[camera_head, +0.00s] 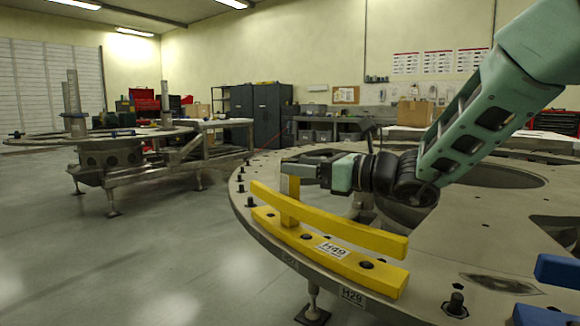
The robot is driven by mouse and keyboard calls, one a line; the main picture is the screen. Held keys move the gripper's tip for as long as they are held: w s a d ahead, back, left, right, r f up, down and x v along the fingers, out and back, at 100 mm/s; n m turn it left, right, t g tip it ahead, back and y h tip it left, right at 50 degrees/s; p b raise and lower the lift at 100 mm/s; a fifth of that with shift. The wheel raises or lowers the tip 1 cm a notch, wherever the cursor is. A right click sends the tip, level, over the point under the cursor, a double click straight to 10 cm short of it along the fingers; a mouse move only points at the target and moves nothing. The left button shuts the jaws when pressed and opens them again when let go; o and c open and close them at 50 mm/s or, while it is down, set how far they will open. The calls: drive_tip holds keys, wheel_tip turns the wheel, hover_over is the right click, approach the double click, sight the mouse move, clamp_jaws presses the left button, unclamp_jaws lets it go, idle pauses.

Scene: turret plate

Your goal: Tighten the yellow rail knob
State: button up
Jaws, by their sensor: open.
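The yellow rail (330,228) sits along the near rim of the round turret plate (262,232). It has a raised upper bar and a lower base with the label H49. Small dark knob-like or bolt-like heads (366,265) show on the lower base; which is the rail knob I cannot tell. My gripper (290,172) is open, above and just behind the left part of the rail, by a yellowish upright. Its fingertips are small and partly merged with that upright, so I cannot tell whether they touch it. The rail's back side is hidden.
A blue part (556,270) lies on the plate at the right edge. Black bolts (456,303) stand up along the plate's rim. A second turret plate on a stand (110,150) is at the left. The floor between is clear. Cabinets and a workbench line the back wall.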

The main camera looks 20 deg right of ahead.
sight(290, 160)
drive_tip(key=shift+x, duration=1.65)
drive_tip(key=c, duration=1)
drive_tip(key=shift+o, duration=0.2)
